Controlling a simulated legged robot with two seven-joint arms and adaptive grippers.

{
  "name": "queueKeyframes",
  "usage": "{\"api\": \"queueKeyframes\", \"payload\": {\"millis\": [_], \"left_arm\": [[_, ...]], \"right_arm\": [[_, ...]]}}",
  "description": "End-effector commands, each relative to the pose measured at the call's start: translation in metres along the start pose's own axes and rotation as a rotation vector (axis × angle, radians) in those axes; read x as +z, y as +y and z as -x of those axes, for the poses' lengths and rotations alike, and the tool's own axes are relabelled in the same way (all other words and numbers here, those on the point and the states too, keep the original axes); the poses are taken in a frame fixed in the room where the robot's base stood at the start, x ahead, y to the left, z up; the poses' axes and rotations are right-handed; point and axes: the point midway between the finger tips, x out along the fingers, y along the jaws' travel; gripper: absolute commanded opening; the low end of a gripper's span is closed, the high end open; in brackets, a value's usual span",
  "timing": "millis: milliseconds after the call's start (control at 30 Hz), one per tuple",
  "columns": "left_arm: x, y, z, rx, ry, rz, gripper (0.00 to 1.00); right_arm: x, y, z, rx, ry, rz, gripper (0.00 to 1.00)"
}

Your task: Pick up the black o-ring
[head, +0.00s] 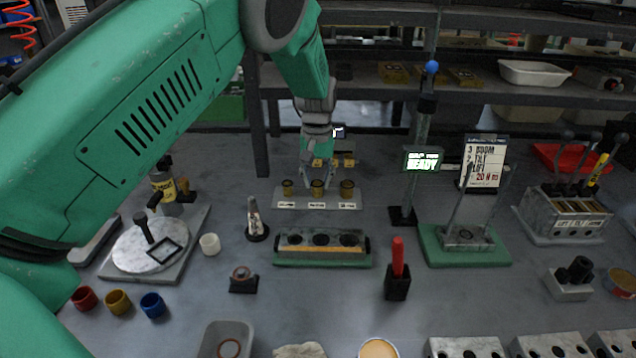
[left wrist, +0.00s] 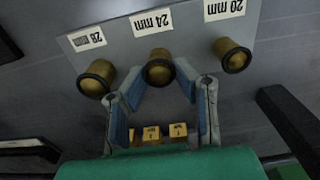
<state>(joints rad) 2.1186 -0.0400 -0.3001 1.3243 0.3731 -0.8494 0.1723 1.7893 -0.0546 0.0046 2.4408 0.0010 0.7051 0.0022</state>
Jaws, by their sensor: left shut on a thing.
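Three brass posts stand on a labelled grey plate (head: 285,205), marked 28 mm, 24 mm and 20 mm in the left wrist view. Each post has a black ring at its top. My left gripper (head: 317,184) points down at the middle post. In the left wrist view, its blue-padded fingers are on both sides of the middle post (left wrist: 159,54), closed at the black o-ring (left wrist: 159,73). The exact contact on ring or post is partly hidden. The o-ring is still at the post's top. My right gripper is not in view.
Behind the plate are small yellow-labelled blocks (left wrist: 152,135). A lamp post with a READY sign (head: 423,161) stands right of the plate. In front lie a block with several holes (head: 322,242) and a red-handled tool (head: 398,258). Shelving (head: 370,97) crosses the back.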

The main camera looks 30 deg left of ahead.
Motion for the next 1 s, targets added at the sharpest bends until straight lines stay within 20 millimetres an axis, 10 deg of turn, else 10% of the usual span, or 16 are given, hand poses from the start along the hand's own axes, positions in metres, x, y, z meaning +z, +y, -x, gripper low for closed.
{"api": "queueKeyframes", "payload": {"millis": [167,600,1000], "left_arm": [[-0.001,0.001,0.005,0.001,0.003,-0.001,0.18],[-0.001,0.001,0.094,0.000,0.001,-0.001,0.16],[-0.001,0.000,0.105,-0.001,-0.001,0.000,0.16]], "right_arm": [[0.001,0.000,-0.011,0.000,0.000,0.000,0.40],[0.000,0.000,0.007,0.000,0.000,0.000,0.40],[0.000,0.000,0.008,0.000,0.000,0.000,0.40]]}}
